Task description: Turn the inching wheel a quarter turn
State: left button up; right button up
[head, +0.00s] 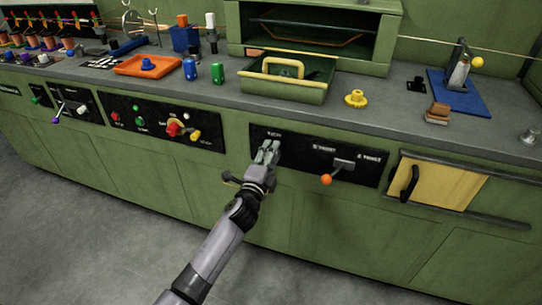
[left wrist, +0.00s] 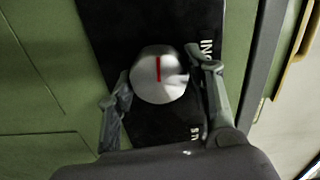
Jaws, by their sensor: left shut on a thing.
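The inching wheel (left wrist: 160,75) is a round pale grey knob with a red mark on its face. It sits on a black panel (head: 300,157) on the green cabinet front. In the left wrist view the red line lies near the top of the knob and runs almost straight up the picture. My left gripper (head: 268,152) is at the panel with one finger on each side of the wheel, shut on it. In the head view the gripper hides the wheel. My right gripper is not in view.
A lever with an orange ball (head: 326,180) sticks out to the right on the same panel. Further right is a yellow door (head: 440,182) with a black handle. A green tray (head: 287,93) stands on the counter above.

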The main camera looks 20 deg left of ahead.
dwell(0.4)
pick_arm(q)
jog(key=o, duration=1.1)
jog(key=shift+c, duration=0.2)
jog(key=shift+o, duration=0.4)
jog(key=s, duration=1.2)
jog(key=shift+a, duration=0.2)
